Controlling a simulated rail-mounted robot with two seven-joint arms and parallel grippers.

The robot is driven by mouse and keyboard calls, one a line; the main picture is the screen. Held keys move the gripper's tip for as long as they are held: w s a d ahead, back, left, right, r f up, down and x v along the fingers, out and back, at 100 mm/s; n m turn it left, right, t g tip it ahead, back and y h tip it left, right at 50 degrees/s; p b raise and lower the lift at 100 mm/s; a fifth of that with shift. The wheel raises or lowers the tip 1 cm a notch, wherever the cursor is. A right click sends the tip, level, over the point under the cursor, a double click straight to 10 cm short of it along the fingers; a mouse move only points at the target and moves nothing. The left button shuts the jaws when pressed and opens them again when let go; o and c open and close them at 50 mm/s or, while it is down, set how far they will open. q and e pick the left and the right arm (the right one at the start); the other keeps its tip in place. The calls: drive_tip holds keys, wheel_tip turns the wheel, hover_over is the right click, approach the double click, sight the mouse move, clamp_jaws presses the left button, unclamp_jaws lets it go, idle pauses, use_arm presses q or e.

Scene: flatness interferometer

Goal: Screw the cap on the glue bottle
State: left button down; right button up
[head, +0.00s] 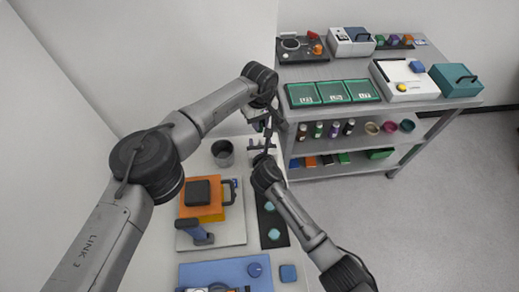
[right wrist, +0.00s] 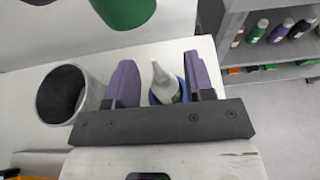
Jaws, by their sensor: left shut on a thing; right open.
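In the right wrist view, a glue bottle with a pale cone nozzle (right wrist: 164,84) shows between the two purple fingers of my right gripper (right wrist: 159,62), with blue and green at its base. Those fingers are open, with gaps beside the nozzle. A green rounded piece (right wrist: 124,10), apparently the cap, hangs at the top edge beside purple finger parts of my left gripper. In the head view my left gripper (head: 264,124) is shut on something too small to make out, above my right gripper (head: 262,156). The bottle is hard to make out there.
A grey cup (head: 222,153) stands left of the grippers. An orange box (head: 201,213), a black tray with teal discs (head: 272,242) and a blue mat (head: 228,274) lie nearer. A grey shelf unit (head: 390,118) with bottles and trays stands behind right.

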drive_tip(key=shift+w+a+f, duration=0.1)
drive_tip(key=shift+w+f, duration=0.05)
drive_tip(key=shift+w, duration=0.25)
clamp_jaws()
idle(0.4)
